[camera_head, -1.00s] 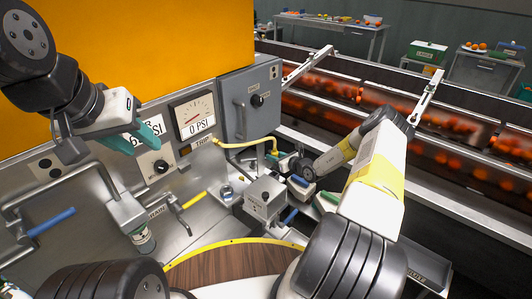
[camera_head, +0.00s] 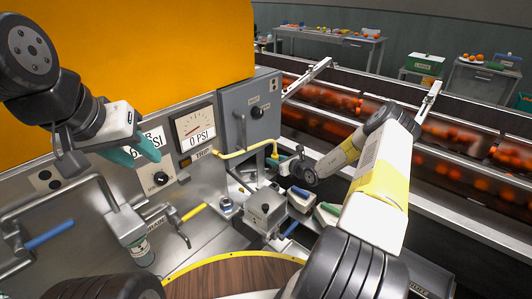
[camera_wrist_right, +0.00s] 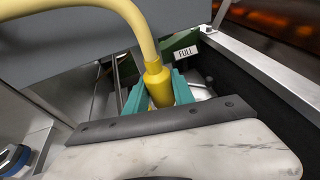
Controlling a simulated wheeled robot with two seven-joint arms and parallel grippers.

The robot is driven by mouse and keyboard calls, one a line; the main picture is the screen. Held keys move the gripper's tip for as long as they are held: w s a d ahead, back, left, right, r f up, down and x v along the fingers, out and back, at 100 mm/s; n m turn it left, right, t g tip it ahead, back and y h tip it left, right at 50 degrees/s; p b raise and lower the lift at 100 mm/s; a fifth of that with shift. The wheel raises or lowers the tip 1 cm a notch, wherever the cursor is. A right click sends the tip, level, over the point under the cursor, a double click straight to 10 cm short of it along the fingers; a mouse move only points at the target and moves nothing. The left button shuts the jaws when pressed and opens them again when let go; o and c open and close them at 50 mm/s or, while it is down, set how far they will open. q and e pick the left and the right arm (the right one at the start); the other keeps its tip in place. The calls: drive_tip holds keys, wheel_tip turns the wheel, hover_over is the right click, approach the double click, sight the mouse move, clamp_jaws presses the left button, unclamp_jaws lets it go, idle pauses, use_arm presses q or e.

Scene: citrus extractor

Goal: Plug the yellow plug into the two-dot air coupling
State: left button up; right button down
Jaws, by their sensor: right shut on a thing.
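The yellow plug (camera_wrist_right: 158,84) is on the end of a yellow hose (camera_wrist_right: 128,14). My right gripper (camera_head: 279,160) is shut on it; in the right wrist view the teal fingers flank the plug.
The pressure gauge (camera_head: 195,127) reads 0 PSI. Pipes with a blue handle (camera_head: 50,234) and a yellow handle (camera_head: 194,212) stick out from the panel. A small metal box (camera_head: 265,207) stands below the hose. The orange conveyor (camera_head: 340,100) runs behind my right arm.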

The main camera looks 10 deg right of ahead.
sight(276, 152)
drive_tip(key=shift+r, duration=2)
